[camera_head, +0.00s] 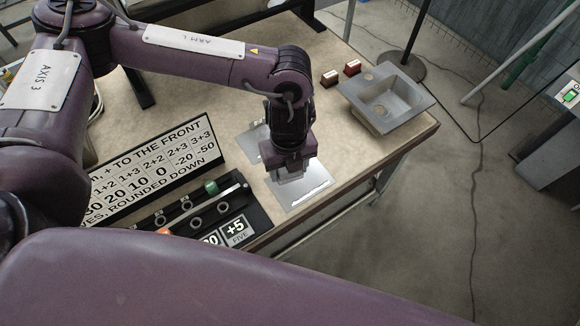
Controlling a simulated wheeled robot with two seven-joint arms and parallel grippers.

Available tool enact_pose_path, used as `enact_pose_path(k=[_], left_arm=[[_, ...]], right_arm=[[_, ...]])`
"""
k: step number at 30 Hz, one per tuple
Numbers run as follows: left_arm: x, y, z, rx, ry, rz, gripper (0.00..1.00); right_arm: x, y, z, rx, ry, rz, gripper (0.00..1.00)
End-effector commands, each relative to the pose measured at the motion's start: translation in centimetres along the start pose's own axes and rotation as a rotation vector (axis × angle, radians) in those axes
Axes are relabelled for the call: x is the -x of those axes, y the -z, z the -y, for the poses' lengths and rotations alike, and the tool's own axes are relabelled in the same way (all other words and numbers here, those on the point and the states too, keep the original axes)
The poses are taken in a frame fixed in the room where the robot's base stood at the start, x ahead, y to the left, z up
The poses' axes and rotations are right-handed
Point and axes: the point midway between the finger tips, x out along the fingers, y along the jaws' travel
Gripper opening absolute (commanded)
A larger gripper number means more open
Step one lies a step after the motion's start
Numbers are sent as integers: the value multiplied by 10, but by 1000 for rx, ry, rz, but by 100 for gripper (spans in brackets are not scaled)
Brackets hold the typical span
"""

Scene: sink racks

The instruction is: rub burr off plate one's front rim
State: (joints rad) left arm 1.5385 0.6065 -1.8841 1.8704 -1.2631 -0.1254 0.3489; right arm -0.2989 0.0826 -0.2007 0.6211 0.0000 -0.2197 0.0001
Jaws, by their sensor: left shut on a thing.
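My left gripper (290,174) points down over the table, low above a flat grey metal plate (308,188). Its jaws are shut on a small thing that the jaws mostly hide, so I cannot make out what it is. The plate lies flat, with a bright streak along its near right edge. A second grey plate (252,138) shows partly behind the gripper. I cannot read which one is plate one. Any burr is too small to tell, and I cannot tell whether the held thing touches the plate. My right gripper is not in view.
A grey sink basin (388,103) sits at the table's right corner, with two small red-brown blocks (340,73) beside it. A black rack with rings (197,222), a green piece (211,187) and a printed sign (150,165) stand left of the plates. The right table edge is close.

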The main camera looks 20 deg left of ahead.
Motion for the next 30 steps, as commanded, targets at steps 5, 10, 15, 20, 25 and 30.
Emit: enact_pose_path(k=[5,10,15,20,25,30], left_arm=[[-5,5,2,169,1,-2,35],[-14,6,2,201,2,-2,35],[-30,6,2,198,2,-2,35],[-48,6,2,197,2,-2,35],[-57,6,2,197,3,-2,35],[-56,6,2,197,3,-2,35]], right_arm=[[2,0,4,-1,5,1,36],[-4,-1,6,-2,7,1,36],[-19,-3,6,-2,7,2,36],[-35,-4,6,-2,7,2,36],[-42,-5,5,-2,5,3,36],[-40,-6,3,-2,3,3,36]])
